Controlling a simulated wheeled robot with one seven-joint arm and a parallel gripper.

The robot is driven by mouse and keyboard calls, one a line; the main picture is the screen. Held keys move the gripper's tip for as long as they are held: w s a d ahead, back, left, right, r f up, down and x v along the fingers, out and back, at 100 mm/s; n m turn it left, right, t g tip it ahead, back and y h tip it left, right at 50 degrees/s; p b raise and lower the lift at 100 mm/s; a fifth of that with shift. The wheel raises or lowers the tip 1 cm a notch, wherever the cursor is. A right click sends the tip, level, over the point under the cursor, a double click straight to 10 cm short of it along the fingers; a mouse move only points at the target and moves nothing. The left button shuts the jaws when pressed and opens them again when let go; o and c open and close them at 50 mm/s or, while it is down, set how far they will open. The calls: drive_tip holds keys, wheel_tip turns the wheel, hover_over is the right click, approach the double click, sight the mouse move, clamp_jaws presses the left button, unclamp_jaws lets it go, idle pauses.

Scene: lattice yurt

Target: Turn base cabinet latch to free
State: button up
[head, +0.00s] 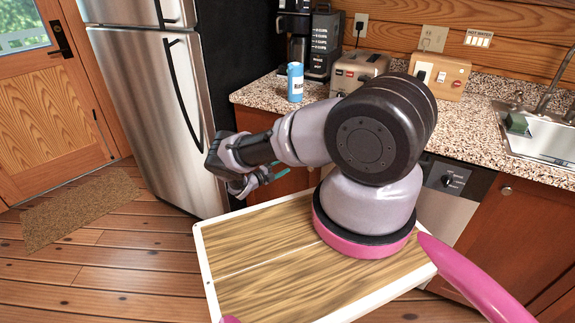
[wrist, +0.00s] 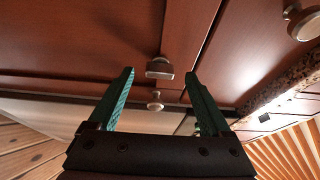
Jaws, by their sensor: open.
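The base cabinet (head: 255,122) is red-brown wood under the counter, mostly behind my arm in the head view. In the wrist view its wooden front (wrist: 95,38) fills the upper part. A small metal piece (wrist: 159,69), likely the latch, stands out from that front, with a dark shadow above it. A round metal knob (wrist: 155,104) shows just below it in the picture. My gripper (wrist: 160,76) is open, and its teal fingers point at the front with the likely latch between their tips in the picture. I see no contact. In the head view my gripper (head: 268,178) hides the latch.
Another knob (wrist: 302,23) is at the wrist view's upper right. The speckled countertop (head: 470,125) overhangs the cabinets and holds a blue can (head: 295,82), a toaster (head: 358,72) and a coffee maker. The steel fridge (head: 150,110) stands close left. Floor is clear by the doormat (head: 80,208).

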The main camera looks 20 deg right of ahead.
drive_tip(key=v, duration=0.8)
drive_tip(key=shift+a, duration=0.35)
drive_tip(key=shift+s, duration=0.1)
